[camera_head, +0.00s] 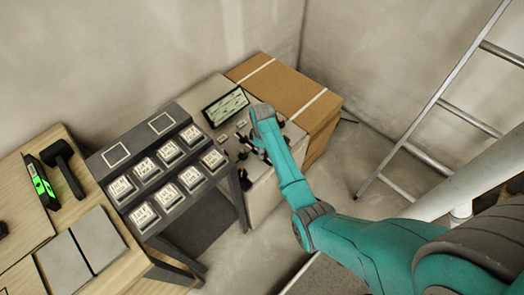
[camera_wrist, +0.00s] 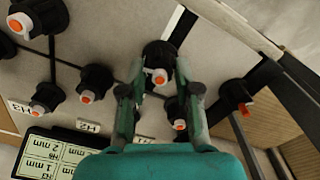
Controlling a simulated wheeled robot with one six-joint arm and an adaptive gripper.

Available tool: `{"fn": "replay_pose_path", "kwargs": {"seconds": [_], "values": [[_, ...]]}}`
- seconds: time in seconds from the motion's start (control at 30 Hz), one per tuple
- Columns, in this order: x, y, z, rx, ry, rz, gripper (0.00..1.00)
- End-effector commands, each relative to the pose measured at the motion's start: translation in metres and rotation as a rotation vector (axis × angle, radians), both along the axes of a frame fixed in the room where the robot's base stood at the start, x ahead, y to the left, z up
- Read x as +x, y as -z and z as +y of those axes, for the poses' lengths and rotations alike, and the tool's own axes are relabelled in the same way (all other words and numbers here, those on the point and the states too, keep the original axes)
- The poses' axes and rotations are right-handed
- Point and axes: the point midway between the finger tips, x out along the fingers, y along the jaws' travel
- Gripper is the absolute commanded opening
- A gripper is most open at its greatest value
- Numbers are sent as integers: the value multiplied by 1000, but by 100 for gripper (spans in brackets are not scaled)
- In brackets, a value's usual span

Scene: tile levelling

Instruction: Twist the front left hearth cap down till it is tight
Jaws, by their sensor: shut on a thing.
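A black cap with a white and orange centre (camera_wrist: 158,54) stands between the fingertips of my gripper (camera_wrist: 161,68) in the wrist view. It appears to be the front left hearth cap, on the pale hearth slab (camera_wrist: 122,28). My fingers are shut on its sides. How far down it sits cannot be told. Another black cap (camera_wrist: 176,106) shows nearer the palm, partly covered by a finger. In the head view my gripper (camera_head: 254,153) is over the slab and my arm hides most of the cap area.
More black caps stand nearby, including one at the right (camera_wrist: 233,94) and one at the left (camera_wrist: 96,82). A display panel (camera_head: 225,107) lies at the slab's back. A dark rack of white-faced blocks (camera_head: 117,157) is left; a cardboard box (camera_head: 284,88) is behind.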

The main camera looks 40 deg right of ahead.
Motion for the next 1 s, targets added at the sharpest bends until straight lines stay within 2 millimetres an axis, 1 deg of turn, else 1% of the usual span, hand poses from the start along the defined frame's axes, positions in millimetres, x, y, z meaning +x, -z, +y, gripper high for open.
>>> {"fn": "replay_pose_path", "kwargs": {"seconds": [1.0], "values": [[0,0,-3,1,962,0,0]]}}
